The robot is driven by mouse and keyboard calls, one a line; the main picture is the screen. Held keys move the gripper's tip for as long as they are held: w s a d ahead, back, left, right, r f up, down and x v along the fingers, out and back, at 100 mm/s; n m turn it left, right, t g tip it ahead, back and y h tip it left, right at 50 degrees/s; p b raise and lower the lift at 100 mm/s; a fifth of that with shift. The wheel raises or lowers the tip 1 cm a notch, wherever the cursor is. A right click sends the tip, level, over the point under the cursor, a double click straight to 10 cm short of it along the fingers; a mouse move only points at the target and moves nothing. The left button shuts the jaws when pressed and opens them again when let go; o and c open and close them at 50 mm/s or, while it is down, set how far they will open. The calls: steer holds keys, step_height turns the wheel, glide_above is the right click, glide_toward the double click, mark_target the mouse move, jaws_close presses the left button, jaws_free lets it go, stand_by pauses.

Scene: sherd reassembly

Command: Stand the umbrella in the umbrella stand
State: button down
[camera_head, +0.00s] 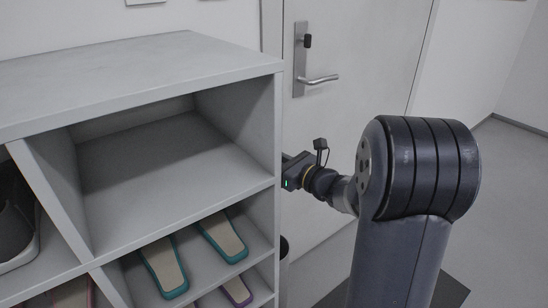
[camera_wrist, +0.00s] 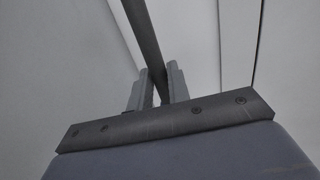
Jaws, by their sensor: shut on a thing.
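My gripper (camera_wrist: 160,82) is shut on a dark, slim shaft, which I take to be the umbrella (camera_wrist: 143,34). In the wrist view the shaft runs up and slightly left from between the two grey fingers to the top edge. Its ends are not in view. In the head view my wrist reaches behind the right side of the shelf unit, which hides the fingers and the umbrella. A dark rounded thing (camera_head: 284,247) shows low beside the shelf's right edge, with a pale part under it. It may be the umbrella stand, but too little shows to tell.
A grey shelf unit (camera_head: 150,72) fills the left, with slippers (camera_head: 163,268) and a dark shoe (camera_head: 14,222) in its compartments. Its right side is close to my wrist. A closed door (camera_head: 350,50) with a lever handle is behind. Floor at the far right is clear.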

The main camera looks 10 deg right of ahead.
step_height(320, 180, down, 11)
steer(key=b, duration=0.9)
steer(key=shift+f, duration=0.2)
steer(key=c, duration=1.3)
jaws_free()
steer(key=shift+o, duration=0.2)
steer(key=p+v, duration=0.1)
steer(key=v, duration=0.9)
steer(key=shift+s+d, duration=0.25)
steer(key=shift+s, duration=0.1)
